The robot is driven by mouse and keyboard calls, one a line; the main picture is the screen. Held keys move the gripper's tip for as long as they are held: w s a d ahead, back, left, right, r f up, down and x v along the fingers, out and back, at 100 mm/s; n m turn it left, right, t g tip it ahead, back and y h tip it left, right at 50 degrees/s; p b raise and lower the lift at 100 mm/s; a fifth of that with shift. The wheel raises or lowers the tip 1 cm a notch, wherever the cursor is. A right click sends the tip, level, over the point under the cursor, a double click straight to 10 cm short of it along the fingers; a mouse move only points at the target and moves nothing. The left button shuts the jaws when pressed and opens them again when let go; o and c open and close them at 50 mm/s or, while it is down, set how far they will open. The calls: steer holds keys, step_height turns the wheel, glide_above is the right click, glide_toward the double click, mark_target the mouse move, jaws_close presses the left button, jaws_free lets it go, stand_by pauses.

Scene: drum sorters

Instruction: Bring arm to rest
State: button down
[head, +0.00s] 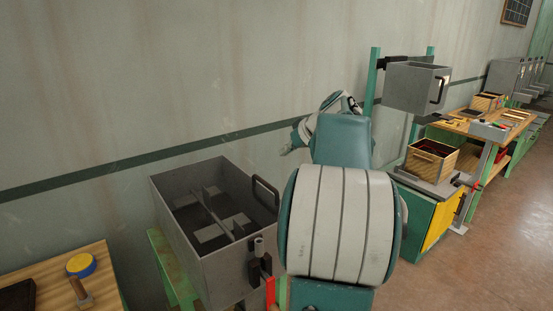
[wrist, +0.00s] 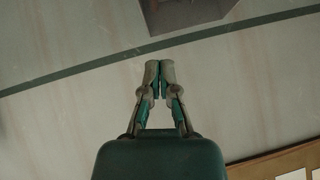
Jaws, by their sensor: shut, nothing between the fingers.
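My gripper (wrist: 159,75) shows in the wrist view with its two fingertips together, shut and empty. The fingers stand in front of the pale wall (wrist: 70,110) and touch nothing that I can see. In the head view my arm rises through the middle of the picture, folded up in front of the wall. Its far end is partly hidden behind my own arm links there, so the fingers are hard to make out.
A grey metal bin (head: 165,215) with dividers stands open just left of my arm. A wooden table (head: 100,262) holds a yellow-blue disc (head: 81,265). Right of my arm are a raised grey box (head: 412,88), a wooden crate (head: 431,158) and a workbench (head: 455,124). Floor lies clear at right.

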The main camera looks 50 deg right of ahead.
steer(key=w+a+f+n+g+y, duration=0.1)
steer(key=a, duration=1)
steer(key=w+a+f+g, duration=0.1)
steer(key=w+a+g, duration=0.1)
steer(key=a, duration=0.9)
steer(key=s+a+f+n, duration=0.1)
steer(key=s+a+f, duration=0.4)
steer(key=a, duration=0.5)
steer(key=s+a+f+n, duration=0.2)
steer(key=s+a+f, duration=0.3)
steer(key=s+a, duration=0.4)
steer(key=shift+a+g, duration=0.4)
steer(key=shift+a, duration=0.15)
